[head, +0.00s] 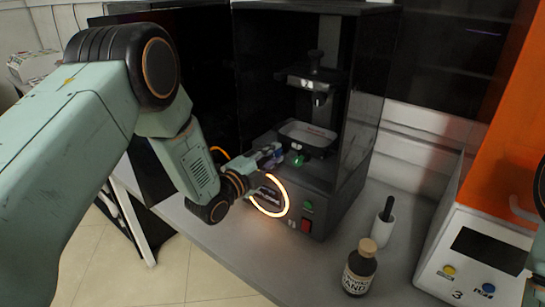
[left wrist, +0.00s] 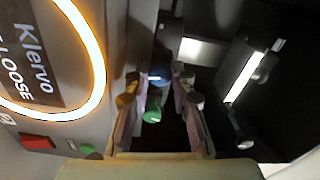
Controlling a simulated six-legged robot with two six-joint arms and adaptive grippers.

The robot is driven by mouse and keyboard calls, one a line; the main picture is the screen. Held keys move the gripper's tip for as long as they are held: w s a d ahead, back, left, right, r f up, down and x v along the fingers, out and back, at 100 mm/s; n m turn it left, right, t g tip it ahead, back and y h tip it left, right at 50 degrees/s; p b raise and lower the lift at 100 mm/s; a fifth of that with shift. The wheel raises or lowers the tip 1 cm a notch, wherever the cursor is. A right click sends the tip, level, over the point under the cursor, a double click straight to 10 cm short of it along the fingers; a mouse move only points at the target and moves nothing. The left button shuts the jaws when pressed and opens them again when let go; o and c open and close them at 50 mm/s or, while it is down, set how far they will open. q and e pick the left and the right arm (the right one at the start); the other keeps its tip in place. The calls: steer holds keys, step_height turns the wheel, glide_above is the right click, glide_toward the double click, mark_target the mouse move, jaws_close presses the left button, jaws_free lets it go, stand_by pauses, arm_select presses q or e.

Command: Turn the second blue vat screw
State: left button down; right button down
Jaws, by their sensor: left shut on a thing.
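A black printer holds a shallow grey vat (head: 307,136) on its deck. My left gripper (head: 273,154) is at the vat's left front side, its fingers shut on a blue vat screw (left wrist: 157,76). In the left wrist view the blue screw sits between the fingertips of the left gripper (left wrist: 157,84). A green screw (head: 298,160) is at the vat's front, just right of the fingers; it also shows in the left wrist view (left wrist: 152,116). My fingers mostly hide the blue screw in the head view. My right gripper is not in view.
The printer's front has a red switch (head: 306,226), a green button (head: 309,206) and a glowing ring (head: 272,198) close to my left wrist. A build head (head: 312,82) hangs above the vat.

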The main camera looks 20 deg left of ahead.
arm_select(q)
steer(key=shift+s+f+m, duration=0.1)
steer(key=shift+f+m, duration=0.15)
steer(key=shift+m, duration=0.25)
steer(key=c, duration=1.5)
jaws_free()
steer(key=shift+o, duration=0.4)
steer(key=shift+a+r, duration=0.1)
steer(key=shift+r, duration=0.05)
steer(key=v, duration=1.2)
